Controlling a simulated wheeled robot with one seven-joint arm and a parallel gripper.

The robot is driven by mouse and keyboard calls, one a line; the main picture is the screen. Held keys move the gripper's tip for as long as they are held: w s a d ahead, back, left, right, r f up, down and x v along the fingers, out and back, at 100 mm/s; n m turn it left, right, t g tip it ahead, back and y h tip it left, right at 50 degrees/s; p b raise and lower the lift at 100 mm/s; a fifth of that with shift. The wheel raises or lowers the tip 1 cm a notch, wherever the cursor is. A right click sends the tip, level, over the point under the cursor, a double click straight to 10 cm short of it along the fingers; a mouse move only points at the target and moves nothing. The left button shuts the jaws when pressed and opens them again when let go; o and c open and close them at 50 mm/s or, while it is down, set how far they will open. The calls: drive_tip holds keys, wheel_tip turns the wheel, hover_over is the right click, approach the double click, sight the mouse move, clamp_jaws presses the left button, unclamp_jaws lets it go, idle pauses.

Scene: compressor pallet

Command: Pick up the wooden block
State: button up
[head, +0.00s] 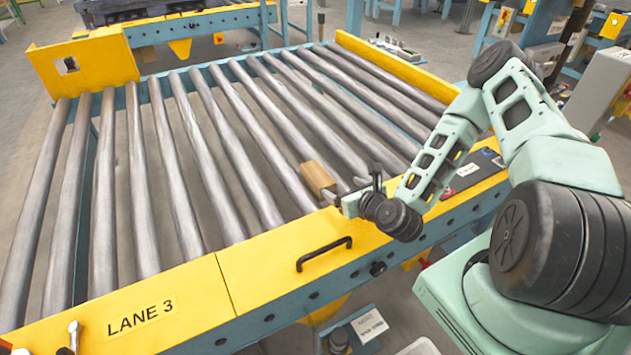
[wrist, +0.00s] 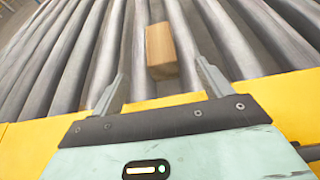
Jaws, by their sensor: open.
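The wooden block (head: 318,178) is a light brown rectangular piece. It lies on the metal rollers close to the near yellow rail. My gripper (head: 352,190) is just to the right of the block in the head view, above the rail edge. In the wrist view the block (wrist: 161,50) is ahead of my gripper (wrist: 162,85), roughly between the lines of its two fingers but beyond the tips. The fingers are spread open with nothing between them. The contact between block and rollers is partly hidden in the head view.
The roller conveyor (head: 160,165) has gaps between its rollers. The near yellow rail (head: 300,245) carries a black handle (head: 324,253) and a LANE 3 label (head: 140,317). A yellow end plate (head: 85,65) stands at the far left. The rollers left of the block are clear.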

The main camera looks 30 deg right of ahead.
sight(319, 174)
drive_tip(key=b+x, duration=0.2)
drive_tip(key=x, duration=1.2)
drive_tip(key=shift+s, duration=0.1)
drive_tip(key=c, duration=1.2)
